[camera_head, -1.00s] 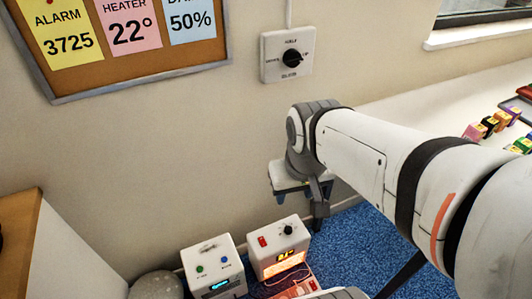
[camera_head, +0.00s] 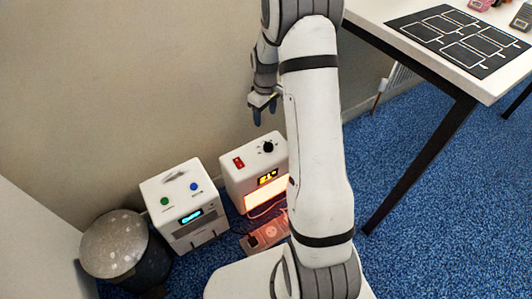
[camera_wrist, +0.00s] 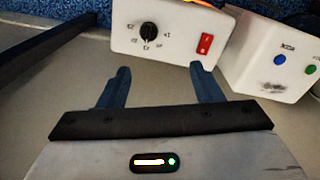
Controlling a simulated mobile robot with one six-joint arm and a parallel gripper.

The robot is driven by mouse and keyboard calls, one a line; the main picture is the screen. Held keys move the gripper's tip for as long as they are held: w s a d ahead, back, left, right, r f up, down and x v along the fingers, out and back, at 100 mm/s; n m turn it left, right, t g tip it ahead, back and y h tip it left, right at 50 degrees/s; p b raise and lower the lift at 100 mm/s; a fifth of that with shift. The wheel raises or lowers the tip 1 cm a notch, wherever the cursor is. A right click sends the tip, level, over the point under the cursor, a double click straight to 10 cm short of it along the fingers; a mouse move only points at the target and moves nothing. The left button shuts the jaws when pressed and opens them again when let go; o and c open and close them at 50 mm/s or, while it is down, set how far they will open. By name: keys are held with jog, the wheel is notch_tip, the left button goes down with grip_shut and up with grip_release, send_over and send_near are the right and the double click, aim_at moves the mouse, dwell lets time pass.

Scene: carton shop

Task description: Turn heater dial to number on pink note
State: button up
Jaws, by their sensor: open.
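The heater (camera_head: 232,180) is a white box on the floor by the wall, with a glowing orange front, a red switch and a small lit display that seems to read 21°, though it is tiny. Its black dial (camera_head: 268,146) is on top. The dial also shows in the wrist view (camera_wrist: 149,31), with marks around it. My gripper (camera_head: 262,106) hangs above the heater near the wall. In the wrist view its two fingers (camera_wrist: 160,70) are apart and empty, with the dial beyond them, not touched. The pink note is out of view now.
A white box (camera_head: 180,200) with green and blue buttons stands left of the heater. A round grey-topped bin (camera_head: 113,245) is farther left. A power strip (camera_head: 265,235) lies in front. A table (camera_head: 385,35) with a black mat is at right. Blue carpet is free between.

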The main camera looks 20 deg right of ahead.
jog(key=n+b, duration=0.1)
jog(key=b, duration=0.2)
send_over(268, 144)
notch_tip(268, 144, down, 12)
jog(key=shift+d+r, duration=0.1)
jog(key=shift+r, duration=0.05)
notch_tip(268, 144, down, 8)
jog(key=b, duration=0.3)
jog(key=shift+r, duration=0.2)
jog(key=shift+c, duration=0.2)
